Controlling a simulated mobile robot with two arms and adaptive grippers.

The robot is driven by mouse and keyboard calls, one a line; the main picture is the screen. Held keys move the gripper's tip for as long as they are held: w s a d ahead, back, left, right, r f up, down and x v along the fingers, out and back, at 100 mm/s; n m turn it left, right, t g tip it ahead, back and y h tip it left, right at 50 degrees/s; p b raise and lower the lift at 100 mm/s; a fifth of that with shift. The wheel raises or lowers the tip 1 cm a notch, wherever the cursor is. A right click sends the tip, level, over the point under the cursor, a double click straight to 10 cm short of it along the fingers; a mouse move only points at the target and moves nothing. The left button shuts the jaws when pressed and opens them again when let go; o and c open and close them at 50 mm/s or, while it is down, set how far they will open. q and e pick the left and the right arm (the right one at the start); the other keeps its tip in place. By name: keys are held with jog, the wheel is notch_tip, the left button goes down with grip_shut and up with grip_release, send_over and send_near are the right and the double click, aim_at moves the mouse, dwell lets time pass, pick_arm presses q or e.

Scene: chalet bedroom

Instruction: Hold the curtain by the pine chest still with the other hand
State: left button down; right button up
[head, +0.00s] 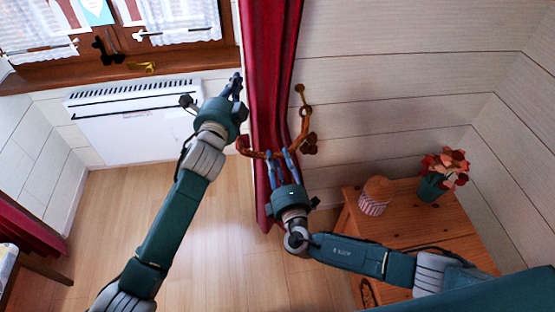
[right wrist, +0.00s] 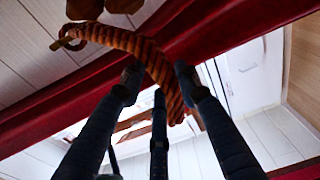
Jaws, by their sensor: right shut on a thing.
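The red curtain (head: 267,70) hangs from the top of the head view, left of the pine chest (head: 405,222). An orange-brown rope tieback (head: 304,125) loops around its front from a brass wall hook (head: 300,89). My right gripper (head: 278,155) is shut on the tieback rope in front of the curtain; the rope (right wrist: 158,68) passes between its fingertips in the right wrist view. My left gripper (head: 237,80) is raised beside the curtain's left edge, with nothing seen in it. Its fingers are seen nearly edge-on, so their gap is unclear.
On the chest stand a striped jar (head: 374,203) with a brown lid and a pot of red flowers (head: 441,175). A white radiator (head: 130,125) is under the window at left. Another red curtain (head: 25,225) hangs at far left. The wooden floor (head: 215,265) between is clear.

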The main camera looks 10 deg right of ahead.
jog(key=o, duration=1.3)
jog(key=s, duration=1.2)
jog(key=shift+d, duration=0.25)
